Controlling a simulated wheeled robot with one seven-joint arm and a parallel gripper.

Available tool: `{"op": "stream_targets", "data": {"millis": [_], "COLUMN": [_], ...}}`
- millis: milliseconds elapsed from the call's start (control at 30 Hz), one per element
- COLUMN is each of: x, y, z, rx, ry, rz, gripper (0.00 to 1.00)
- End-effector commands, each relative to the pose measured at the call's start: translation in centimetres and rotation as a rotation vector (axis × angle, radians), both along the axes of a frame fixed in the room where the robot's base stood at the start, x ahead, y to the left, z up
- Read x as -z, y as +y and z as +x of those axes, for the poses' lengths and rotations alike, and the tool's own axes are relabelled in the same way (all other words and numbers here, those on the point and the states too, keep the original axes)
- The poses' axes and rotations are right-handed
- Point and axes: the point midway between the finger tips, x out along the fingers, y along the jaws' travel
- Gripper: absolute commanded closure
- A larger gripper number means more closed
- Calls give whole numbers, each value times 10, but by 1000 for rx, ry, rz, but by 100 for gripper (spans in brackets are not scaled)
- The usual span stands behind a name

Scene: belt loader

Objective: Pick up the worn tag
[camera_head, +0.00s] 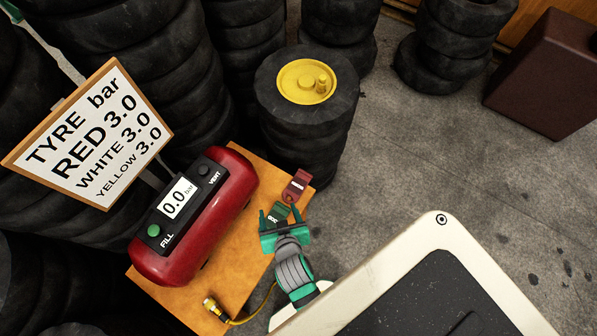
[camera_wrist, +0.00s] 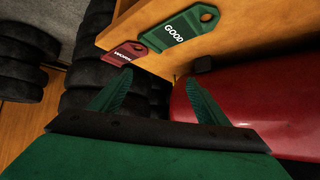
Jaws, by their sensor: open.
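The red tag (camera_head: 296,186) lies at the far right corner of the wooden table; its small white lettering is hard to read. In the wrist view the red tag (camera_wrist: 127,54) shows beyond the left fingertip, its lettering upside down. A green tag (camera_wrist: 180,27) marked GOOD lies beside it; in the head view this green tag (camera_head: 275,214) is partly between my fingers. My gripper (camera_head: 279,210) is open, with nothing held. In the wrist view my gripper (camera_wrist: 158,77) has its two green fingers apart, short of both tags.
A red tank (camera_head: 222,195) with a 0.0 bar display stands on the wooden table (camera_head: 238,270) left of my gripper. A tyre stack with a yellow hub (camera_head: 297,84) stands behind the tags. A tyre pressure sign (camera_head: 92,137) is at left. Grey floor (camera_head: 440,165) is open at right.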

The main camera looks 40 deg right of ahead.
Motion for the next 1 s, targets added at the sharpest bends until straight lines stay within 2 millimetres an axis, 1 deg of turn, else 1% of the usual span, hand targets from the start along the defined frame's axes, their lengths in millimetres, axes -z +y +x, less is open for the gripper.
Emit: {"op": "stream_targets", "data": {"millis": [33,100,233,400,500,600,767,867,1000], "x": [2,8,11,3,-5,-14,-22,-20,-2], "y": [-14,-32,-61,-92,-103,-110,-114,-117,-123], "z": [14,25,42,61,68,71,74,74,76], "rx": [55,130,281,483,589,673,751,769,773], "ry": [23,67,145,235,282,317,355,364,369], "rz": [12,34,84,162,209,249,289,297,298], "gripper": [31,31,31,31,31,31,31,31,31]}}
